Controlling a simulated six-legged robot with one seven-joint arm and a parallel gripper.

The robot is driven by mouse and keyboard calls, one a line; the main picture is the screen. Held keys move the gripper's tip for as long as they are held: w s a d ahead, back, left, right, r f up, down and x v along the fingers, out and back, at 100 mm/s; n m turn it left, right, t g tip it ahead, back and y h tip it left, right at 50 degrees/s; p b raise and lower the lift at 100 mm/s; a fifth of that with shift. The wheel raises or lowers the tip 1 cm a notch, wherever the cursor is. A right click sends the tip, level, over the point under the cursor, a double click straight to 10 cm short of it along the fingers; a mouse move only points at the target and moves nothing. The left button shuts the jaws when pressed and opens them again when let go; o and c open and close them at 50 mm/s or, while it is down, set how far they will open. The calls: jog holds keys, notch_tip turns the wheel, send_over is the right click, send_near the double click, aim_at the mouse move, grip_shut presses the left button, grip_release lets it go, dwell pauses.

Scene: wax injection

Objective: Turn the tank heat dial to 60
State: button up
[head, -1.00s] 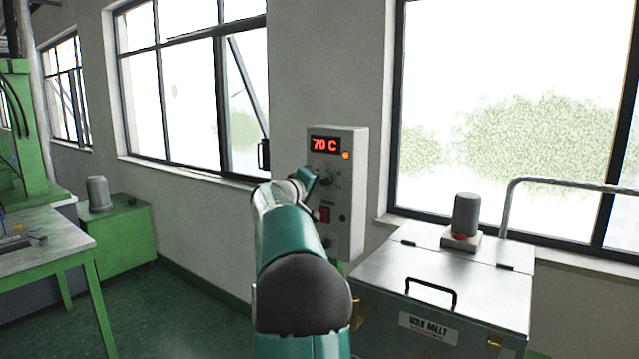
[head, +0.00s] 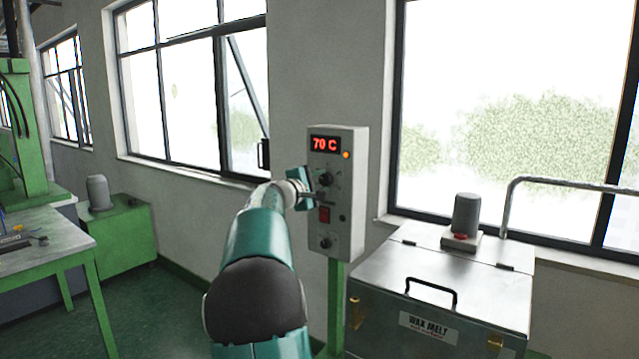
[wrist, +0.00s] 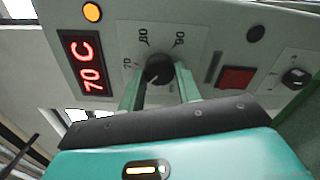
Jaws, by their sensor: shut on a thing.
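The grey control box (head: 349,200) stands on a green post by the wall, and its red display (head: 325,144) reads 70 C. The display also shows tilted in the wrist view (wrist: 86,65).
Below the dial are a red switch (head: 324,214) and a lower knob (head: 325,242). An amber lamp (head: 346,155) is lit near the display. The metal wax melt tank (head: 440,285) stands close on the right. A green table (head: 45,255) is far left.

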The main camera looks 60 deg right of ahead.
jog(key=shift+s+n, duration=0.1)
jog(key=shift+n, duration=1.1)
jog(key=o, duration=1)
jog(key=shift+c, duration=0.2)
jog(key=w+a, duration=0.2)
jog(key=a, duration=1.1)
jog(key=shift+w+a, duration=0.15)
jog(key=shift+a, duration=0.15)
